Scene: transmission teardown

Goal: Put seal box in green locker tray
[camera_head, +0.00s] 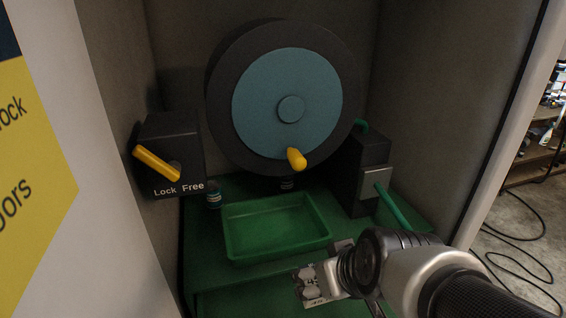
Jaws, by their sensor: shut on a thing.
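The green tray (277,228) is a shallow open bin inside the locker, on the green floor below the large wheel. It looks empty. My gripper (322,279) reaches in from the lower right and is just in front of the tray's near right corner. It is shut on a small pale thing (314,300), likely the seal box, mostly covered by the fingers. The held thing appears outside the tray, near its front side. Its height above the green floor is hard to tell.
A dark wheel with a blue face (262,105) and yellow knob (296,159) stands behind the tray. A "Lock Free" block (172,150) with a yellow lever is left. A dark block (362,165) with a green handle (393,207) is right. Locker walls enclose both sides.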

